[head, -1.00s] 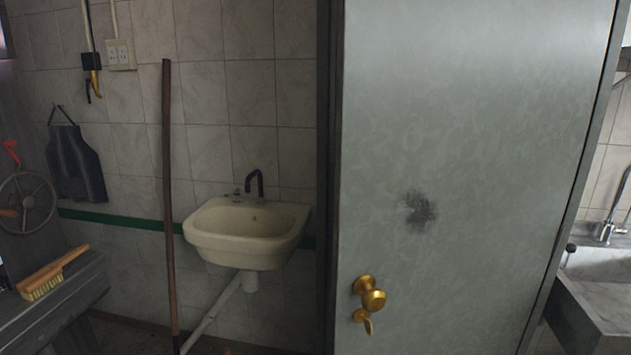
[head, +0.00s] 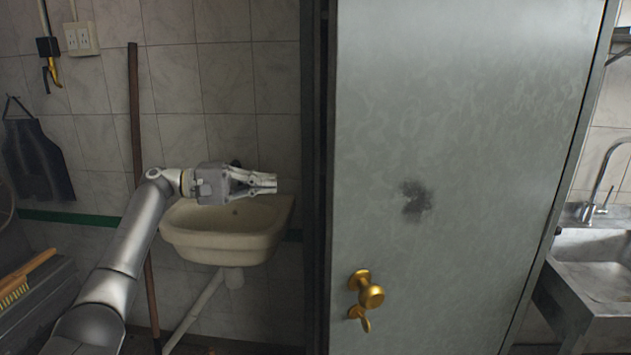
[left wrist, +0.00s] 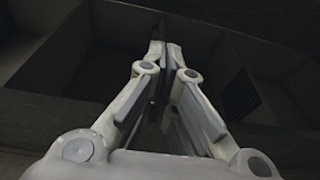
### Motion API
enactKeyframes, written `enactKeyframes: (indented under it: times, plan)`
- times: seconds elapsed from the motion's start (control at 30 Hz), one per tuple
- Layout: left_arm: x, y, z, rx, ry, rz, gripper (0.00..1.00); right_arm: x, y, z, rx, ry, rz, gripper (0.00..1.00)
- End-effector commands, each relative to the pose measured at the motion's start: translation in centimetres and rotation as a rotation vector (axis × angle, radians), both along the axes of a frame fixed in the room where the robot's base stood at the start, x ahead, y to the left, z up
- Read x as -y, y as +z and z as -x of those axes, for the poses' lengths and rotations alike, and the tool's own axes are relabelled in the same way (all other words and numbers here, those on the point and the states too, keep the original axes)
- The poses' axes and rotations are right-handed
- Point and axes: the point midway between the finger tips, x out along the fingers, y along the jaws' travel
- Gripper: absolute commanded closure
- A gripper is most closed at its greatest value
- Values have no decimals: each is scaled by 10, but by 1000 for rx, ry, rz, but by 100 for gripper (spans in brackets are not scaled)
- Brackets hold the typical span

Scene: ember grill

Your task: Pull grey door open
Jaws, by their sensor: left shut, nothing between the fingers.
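The grey door (head: 450,130) fills the right half of the head view, with a dark smudge on its face. A dark gap shows along its left edge, beside the frame (head: 314,180). A brass knob (head: 371,295) with a small brass lever (head: 361,316) below it sits low near that left edge. My left gripper (head: 275,183) points right in front of the wall sink, left of the door and above the knob's height. It is shut and empty. The left wrist view also shows its closed fingers (left wrist: 165,55). My right gripper is not in view.
A cream wall sink (head: 225,245) is behind my left gripper. A brown pole (head: 140,200) stands left of it. A bench with a brush (head: 28,270) is at far left. A grey sink counter (head: 590,275) stands right of the door.

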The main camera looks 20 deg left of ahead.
Motion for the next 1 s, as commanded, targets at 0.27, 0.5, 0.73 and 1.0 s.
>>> enactKeyframes:
  times: [0.27, 0.5, 0.73, 1.0]
  plan:
    - [15, 27, 5, 33, -40, 22, 100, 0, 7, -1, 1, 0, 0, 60]
    - [59, 29, -16, 33, -40, 22, 100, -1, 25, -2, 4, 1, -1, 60]
    - [95, 25, -27, 31, -36, 18, 100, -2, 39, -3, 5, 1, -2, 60]
    - [110, 25, -8, 31, -35, 19, 100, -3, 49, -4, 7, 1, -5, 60]
